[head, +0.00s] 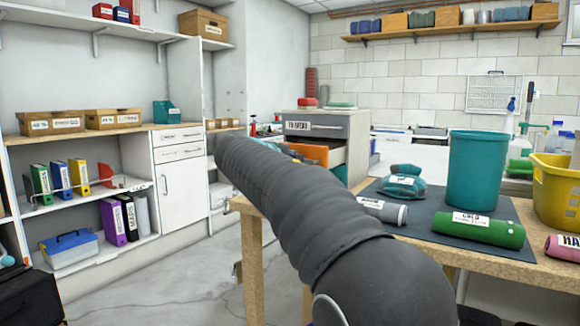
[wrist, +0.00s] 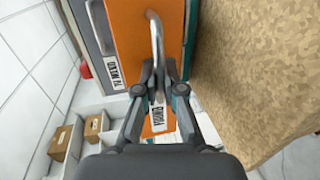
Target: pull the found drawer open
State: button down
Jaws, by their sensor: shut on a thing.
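The grey drawer cabinet (head: 355,130) stands at the far end of the wooden table. Its orange drawer (head: 310,153) sticks out from the body, with part of the inner side showing; my arm hides its lower part. In the wrist view the orange drawer front (wrist: 128,30) fills the upper middle, with a metal bar handle (wrist: 156,38) and a white label below it. My gripper (wrist: 160,78) is shut on the handle. In the head view my arm hides the gripper.
The table (head: 470,265) holds a teal bin (head: 473,170), a yellow basket (head: 557,190), a green roll (head: 478,230) and a grey roll (head: 383,210) right of my arm. Shelving (head: 85,135) lines the left wall. Bare floor (head: 190,285) lies between.

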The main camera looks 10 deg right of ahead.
jog(key=c, duration=1.6)
grip_release()
jog(key=shift+o, duration=0.2)
jog(key=v, duration=1.2)
